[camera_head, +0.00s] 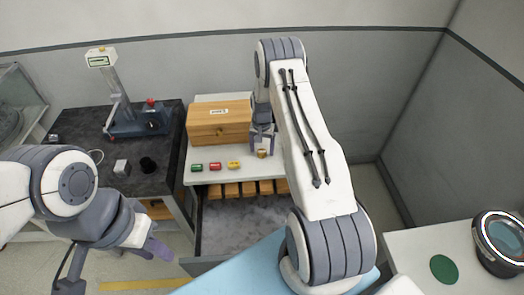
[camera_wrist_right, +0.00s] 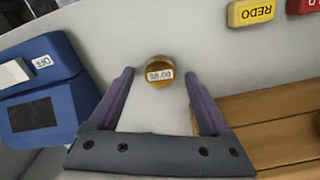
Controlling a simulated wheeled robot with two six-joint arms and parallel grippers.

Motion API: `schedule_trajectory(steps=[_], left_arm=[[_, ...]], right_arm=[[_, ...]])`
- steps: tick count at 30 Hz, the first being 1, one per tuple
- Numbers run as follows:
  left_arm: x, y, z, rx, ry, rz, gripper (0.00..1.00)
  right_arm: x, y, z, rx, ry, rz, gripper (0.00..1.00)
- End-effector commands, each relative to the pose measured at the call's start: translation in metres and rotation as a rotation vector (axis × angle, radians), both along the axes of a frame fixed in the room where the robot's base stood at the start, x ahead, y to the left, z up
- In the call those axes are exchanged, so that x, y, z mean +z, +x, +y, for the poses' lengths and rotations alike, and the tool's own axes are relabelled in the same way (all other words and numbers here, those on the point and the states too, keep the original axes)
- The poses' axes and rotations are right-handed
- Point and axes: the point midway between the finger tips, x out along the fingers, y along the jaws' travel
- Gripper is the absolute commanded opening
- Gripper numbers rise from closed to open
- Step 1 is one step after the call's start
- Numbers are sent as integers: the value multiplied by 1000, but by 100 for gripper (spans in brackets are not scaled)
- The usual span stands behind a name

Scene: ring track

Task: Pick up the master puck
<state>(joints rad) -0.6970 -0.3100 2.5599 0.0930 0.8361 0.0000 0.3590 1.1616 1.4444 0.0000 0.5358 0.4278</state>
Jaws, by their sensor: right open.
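The master puck is a small brass disc with a white label that seems to read 38.00; it lies on the pale tabletop in the right wrist view (camera_wrist_right: 159,62). It also shows in the head view (camera_head: 262,154), just below my right gripper (camera_head: 263,137). In the right wrist view my right gripper (camera_wrist_right: 159,78) is open, with its two purple fingers pointing toward the puck, one on either side. Whether the fingertips are level with the puck is not clear. My left gripper (camera_head: 152,247) hangs at the lower left, away from the puck; its jaw opening is not clear.
A wooden box (camera_head: 218,124) stands beside the right gripper. Green (camera_head: 196,167), red (camera_head: 215,165) and yellow (camera_head: 233,165) tags lie in front. A blue device (camera_wrist_right: 40,95) is close by. An open drawer (camera_head: 235,230) lies below. A green pad (camera_head: 444,268) is right.

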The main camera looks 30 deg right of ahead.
Motion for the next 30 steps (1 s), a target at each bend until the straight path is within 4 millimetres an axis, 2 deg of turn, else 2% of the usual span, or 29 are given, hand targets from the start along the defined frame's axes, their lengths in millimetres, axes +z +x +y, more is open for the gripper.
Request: schedule_trajectory(steps=[8, 12, 14, 15, 25, 30], left_arm=[[0, 0, 0, 0, 0, 0, 32], [0, 0, 0, 0, 0, 0, 32], [0, 0, 0, 0, 0, 0, 32], [0, 0, 0, 0, 0, 0, 32], [-1, 0, 0, 0, 0, 0, 32], [-8, 0, 0, 1, 0, 0, 32]], right_arm=[[-3, 0, 0, 0, -1, -1, 81], [-3, 0, 0, 0, 0, 0, 27], [-3, 0, 0, 0, 0, 0, 4], [-3, 0, 0, 0, 0, 0, 0], [-1, 0, 0, 0, 0, -1, 0], [10, 1, -1, 0, -1, -3, 0]])
